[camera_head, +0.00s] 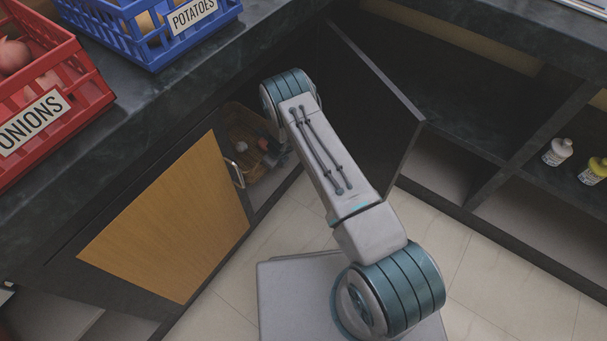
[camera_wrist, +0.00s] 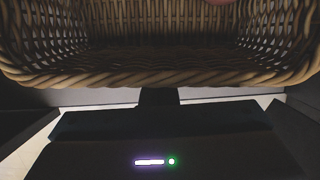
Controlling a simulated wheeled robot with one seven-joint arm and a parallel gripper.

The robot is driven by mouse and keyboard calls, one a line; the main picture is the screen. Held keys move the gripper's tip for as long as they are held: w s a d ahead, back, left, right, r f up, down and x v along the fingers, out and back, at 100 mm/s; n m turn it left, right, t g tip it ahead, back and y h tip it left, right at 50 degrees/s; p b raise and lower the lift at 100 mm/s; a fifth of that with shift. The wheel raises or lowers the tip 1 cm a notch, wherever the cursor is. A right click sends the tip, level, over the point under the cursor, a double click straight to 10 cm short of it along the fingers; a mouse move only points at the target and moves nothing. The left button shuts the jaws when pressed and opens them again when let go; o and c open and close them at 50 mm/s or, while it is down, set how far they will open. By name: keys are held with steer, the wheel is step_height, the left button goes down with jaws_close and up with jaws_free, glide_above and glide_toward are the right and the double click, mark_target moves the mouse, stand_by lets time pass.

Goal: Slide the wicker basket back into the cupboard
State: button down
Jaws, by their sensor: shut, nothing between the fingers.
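The wicker basket (camera_head: 262,170) sits low in the opening of the cupboard (camera_head: 226,118), partly hidden behind my arm in the head view. It holds some pale and reddish items that are hard to make out. In the wrist view the basket's woven front rim (camera_wrist: 150,78) spans the width of the picture. My gripper (camera_wrist: 158,97) is shut and empty, with its dark fingers at the middle of the front rim, just below it in the picture. I cannot tell whether they touch it. In the head view my gripper is mostly hidden by my arm.
A dark door panel (camera_head: 375,110) stands open to the right of my arm. A wooden front (camera_head: 170,225) with a metal handle is at the left. Red (camera_head: 45,125) and blue (camera_head: 150,40) crates stand on the counter. Bottles (camera_head: 557,151) stand on the right shelf. Tiled floor lies below.

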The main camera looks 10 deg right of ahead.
steer(key=shift+w+a, duration=0.1)
steer(key=shift+a, duration=0.1)
steer(key=shift+d, duration=0.35)
steer(key=shift+s+d, duration=0.35)
steer(key=shift+d, duration=0.05)
steer(key=shift+s+d, duration=0.8)
steer(key=shift+d, duration=0.05)
steer(key=p+v, duration=0.3)
steer(key=v, duration=0.7)
steer(key=shift+s, duration=0.25)
steer(key=shift+d, duration=0.1)
